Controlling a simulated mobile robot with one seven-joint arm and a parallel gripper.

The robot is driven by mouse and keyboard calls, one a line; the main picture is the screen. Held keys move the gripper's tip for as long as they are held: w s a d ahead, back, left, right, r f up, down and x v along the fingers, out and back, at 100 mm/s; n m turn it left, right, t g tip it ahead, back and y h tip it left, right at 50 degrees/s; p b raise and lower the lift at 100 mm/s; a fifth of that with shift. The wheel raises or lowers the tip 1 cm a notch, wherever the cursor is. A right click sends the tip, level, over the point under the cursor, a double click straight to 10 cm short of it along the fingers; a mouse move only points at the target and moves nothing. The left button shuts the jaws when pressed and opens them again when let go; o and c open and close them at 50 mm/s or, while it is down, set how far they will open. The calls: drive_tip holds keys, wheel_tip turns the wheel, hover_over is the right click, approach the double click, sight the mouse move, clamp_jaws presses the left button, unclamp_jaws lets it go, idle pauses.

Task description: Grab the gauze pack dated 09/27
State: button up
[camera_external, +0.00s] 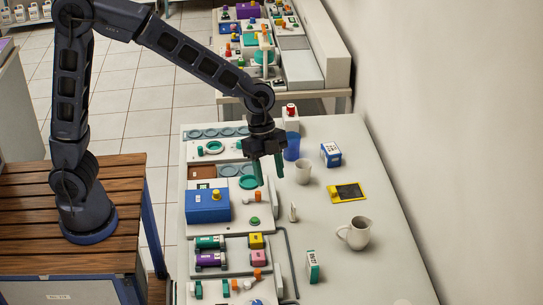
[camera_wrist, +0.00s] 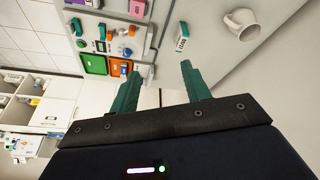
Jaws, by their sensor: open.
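A small upright green-and-white pack (camera_external: 312,266) with dark print stands at the front of the white table, right of the trays. A smaller pale upright pack (camera_external: 293,212) stands farther back. Their print is too small to read for a date. In the wrist view the fingers (camera_wrist: 158,78) are also apart.
A white pitcher (camera_external: 357,234) stands to the right of the packs. A white cup (camera_external: 303,172), a blue cup (camera_external: 292,146), a blue-and-white box (camera_external: 330,154) and a yellow-and-black item (camera_external: 348,191) are behind. A blue box (camera_external: 208,206) sits left. The table's right side is clear.

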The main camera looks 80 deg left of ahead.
drive_tip(key=w+d+f+m, duration=0.3)
drive_tip(key=w+d+f, duration=0.1)
drive_tip(key=w+f, duration=0.4)
drive_tip(key=m+g, duration=0.1)
drive_tip(key=m, duration=0.1)
hover_over(314, 257)
drive_tip(key=a, duration=0.3)
drive_tip(key=shift+h, duration=0.3)
wheel_tip(314, 257, down, 10)
drive_tip(key=shift+d+r, duration=0.15)
drive_tip(key=x, duration=0.5)
drive_tip(key=shift+s+d+f, duration=0.1)
drive_tip(key=shift+f, duration=0.15)
drive_tip(key=shift+s+x, duration=0.1)
drive_tip(key=shift+x, duration=1.25)
drive_tip(key=shift+s+x, duration=0.15)
drive_tip(key=shift+x, duration=1.2)
clamp_jaws()
drive_tip(key=shift+r, duration=0.1)
